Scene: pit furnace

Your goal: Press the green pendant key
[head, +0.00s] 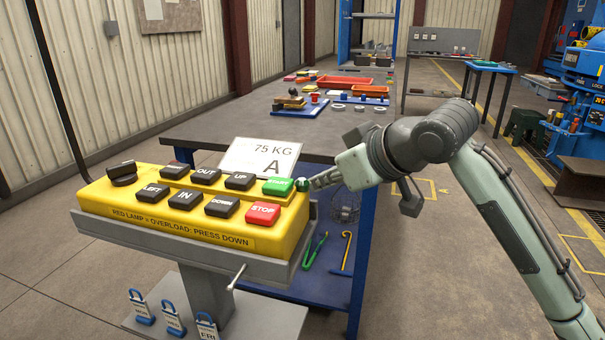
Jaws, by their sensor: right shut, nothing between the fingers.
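The green pendant key (278,187) is at the upper right end of the yellow pendant box (180,238), beside the red STOP key (263,214). My right gripper (308,184) comes in from the right with its fingers shut and empty. Its tips are just right of the green key, at about the key's height in the picture. A small dark green round part shows at the tips; I cannot tell what it belongs to. I cannot tell whether the tips touch the key. My left gripper is not in view.
Black keys (184,199) and a black knob (122,173) fill the rest of the box. A white "75 KG A" card (260,160) stands behind it. The workbench (210,130) behind carries trays and parts. Open floor lies to the right.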

